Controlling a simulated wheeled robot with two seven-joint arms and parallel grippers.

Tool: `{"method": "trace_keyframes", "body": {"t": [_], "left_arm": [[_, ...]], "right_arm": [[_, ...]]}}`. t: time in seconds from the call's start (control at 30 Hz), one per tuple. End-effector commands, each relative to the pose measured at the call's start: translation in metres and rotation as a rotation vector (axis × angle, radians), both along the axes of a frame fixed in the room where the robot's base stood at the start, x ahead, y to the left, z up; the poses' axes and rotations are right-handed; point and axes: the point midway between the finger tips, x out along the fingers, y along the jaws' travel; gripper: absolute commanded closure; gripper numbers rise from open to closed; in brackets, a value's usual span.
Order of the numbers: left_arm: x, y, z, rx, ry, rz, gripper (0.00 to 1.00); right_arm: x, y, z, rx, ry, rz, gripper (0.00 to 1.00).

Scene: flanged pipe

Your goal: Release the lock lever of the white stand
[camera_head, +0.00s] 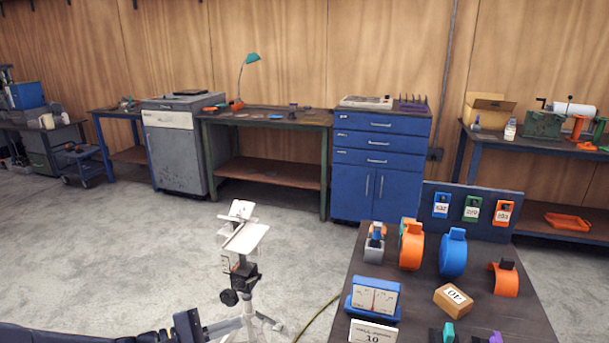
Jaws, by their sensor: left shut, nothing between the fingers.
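The white stand (248,308) stands on the grey floor in the lower middle of the head view. It has a tilted white top (246,237), a black clamp piece under it and splayed white legs. A round black knob (229,297) sticks out on the left side of its post; I cannot tell whether this is the lock lever. My left gripper (193,326) is dark, shut and empty at the bottom edge, left of the stand's legs and lower in the picture than the knob. Part of the legs is cut off by the frame. My right gripper is out of view.
A dark table (510,322) at the lower right holds orange and blue clamps, a white-faced meter (375,297) and a cardboard box (453,299). A yellowish cable (318,318) lies between stand and table. Workbenches and a blue cabinet (381,165) line the back wall. Floor left of the stand is clear.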

Motion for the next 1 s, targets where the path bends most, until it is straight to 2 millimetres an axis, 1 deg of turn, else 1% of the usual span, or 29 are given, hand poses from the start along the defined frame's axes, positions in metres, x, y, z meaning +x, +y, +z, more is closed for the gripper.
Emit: {"method": "trace_keyframes", "body": {"t": [0.03, 0.07, 0.1, 0.17, 0.2, 0.27, 0.3, 0.37, 0.4, 0.5, 0.6, 0.7, 0.83, 1.0], "left_arm": [[-0.024, -0.011, 0.029, 0.105, -0.054, -0.085, 1.0], [-0.038, -0.016, 0.038, 0.164, -0.077, -0.133, 1.0], [-0.057, -0.021, 0.049, 0.246, -0.108, -0.192, 1.0], [-0.085, -0.026, 0.062, 0.369, -0.154, -0.27, 1.0], [-0.104, -0.027, 0.069, 0.451, -0.185, -0.316, 1.0], [-0.131, -0.026, 0.078, 0.577, -0.229, -0.377, 1.0], [-0.148, -0.023, 0.083, 0.662, -0.261, -0.41, 1.0], [-0.171, -0.016, 0.088, 0.788, -0.306, -0.45, 1.0], [-0.186, -0.011, 0.091, 0.872, -0.339, -0.471, 1.0], [-0.216, 0.006, 0.095, 1.067, -0.41, -0.498, 1.0], [-0.236, 0.023, 0.097, 1.227, -0.469, -0.501, 1.0], [-0.248, 0.036, 0.097, 1.337, -0.511, -0.489, 1.0], [-0.254, 0.045, 0.097, 1.409, -0.536, -0.479, 1.0], [-0.255, 0.047, 0.095, 1.424, -0.538, -0.479, 1.0]], "right_arm": [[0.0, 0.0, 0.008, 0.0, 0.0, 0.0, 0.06], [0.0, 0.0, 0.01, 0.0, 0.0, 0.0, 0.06], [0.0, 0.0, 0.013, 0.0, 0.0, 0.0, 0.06], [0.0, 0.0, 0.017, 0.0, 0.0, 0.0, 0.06], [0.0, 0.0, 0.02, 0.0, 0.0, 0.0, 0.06], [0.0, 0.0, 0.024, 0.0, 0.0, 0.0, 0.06], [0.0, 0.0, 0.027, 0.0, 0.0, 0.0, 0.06], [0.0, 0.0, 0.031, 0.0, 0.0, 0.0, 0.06], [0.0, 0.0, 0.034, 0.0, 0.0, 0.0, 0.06], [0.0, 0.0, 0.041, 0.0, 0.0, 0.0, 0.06], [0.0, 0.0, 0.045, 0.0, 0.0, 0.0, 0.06], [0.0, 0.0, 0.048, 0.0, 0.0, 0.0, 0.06], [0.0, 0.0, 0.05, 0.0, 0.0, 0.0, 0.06], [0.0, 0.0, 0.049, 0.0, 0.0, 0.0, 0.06]]}}
